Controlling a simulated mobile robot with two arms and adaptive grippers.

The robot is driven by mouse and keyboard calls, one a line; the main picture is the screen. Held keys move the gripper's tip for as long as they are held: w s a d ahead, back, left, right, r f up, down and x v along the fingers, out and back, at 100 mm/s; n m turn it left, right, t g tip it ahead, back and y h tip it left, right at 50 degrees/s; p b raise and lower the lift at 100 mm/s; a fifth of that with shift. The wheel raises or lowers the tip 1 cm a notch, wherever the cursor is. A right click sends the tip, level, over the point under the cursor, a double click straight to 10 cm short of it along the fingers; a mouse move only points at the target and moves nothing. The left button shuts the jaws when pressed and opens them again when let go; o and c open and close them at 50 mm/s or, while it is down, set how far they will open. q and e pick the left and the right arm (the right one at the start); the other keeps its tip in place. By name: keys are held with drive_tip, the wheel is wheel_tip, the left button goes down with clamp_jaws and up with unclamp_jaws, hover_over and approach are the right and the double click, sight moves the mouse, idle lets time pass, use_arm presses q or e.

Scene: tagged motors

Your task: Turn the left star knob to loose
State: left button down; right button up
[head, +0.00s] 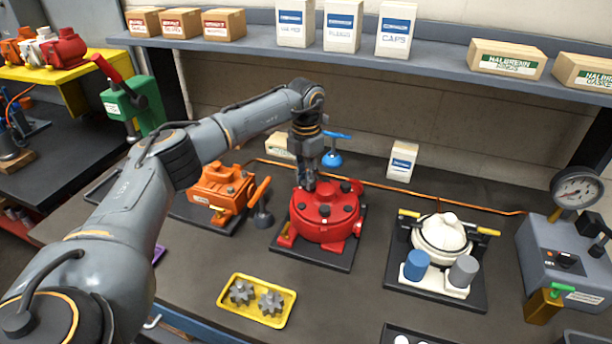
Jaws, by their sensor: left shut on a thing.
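A round red housing (337,229) stands on a dark base plate near the middle of the bench. Small dark knobs show on its top, one at the front (324,210) and one at the right (346,187). My left gripper (309,184) points down at the rear left of the housing's top. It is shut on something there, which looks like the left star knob. The fingers hide most of that knob, so I cannot tell its turn position. My right gripper is out of view.
An orange machine (221,190) stands left of the red housing, and a white one (441,236) stands right. A blue-handled valve (332,157) is close behind. A yellow tray (257,300) with gears lies in front. A shelf (420,57) with boxes runs above.

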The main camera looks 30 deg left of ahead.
use_arm(q)
drive_tip(key=n, duration=0.5)
drive_tip(key=shift+s+f+n, duration=0.2)
drive_tip(key=shift+f+n, duration=0.05)
drive_tip(key=shift+n, duration=0.05)
drive_tip(key=n+p, duration=0.1)
drive_tip(key=n, duration=0.4)
drive_tip(key=shift+d, duration=0.1)
drive_tip(key=n+p, duration=0.1)
drive_tip(key=n, duration=0.4)
drive_tip(key=shift+n, duration=0.4)
drive_tip(key=n+p, duration=0.1)
drive_tip(key=n, duration=0.3)
drive_tip(key=shift+n, duration=0.3)
drive_tip(key=c, duration=1.4)
unclamp_jaws()
drive_tip(key=shift+f, duration=0.1)
drive_tip(key=shift+w, duration=0.15)
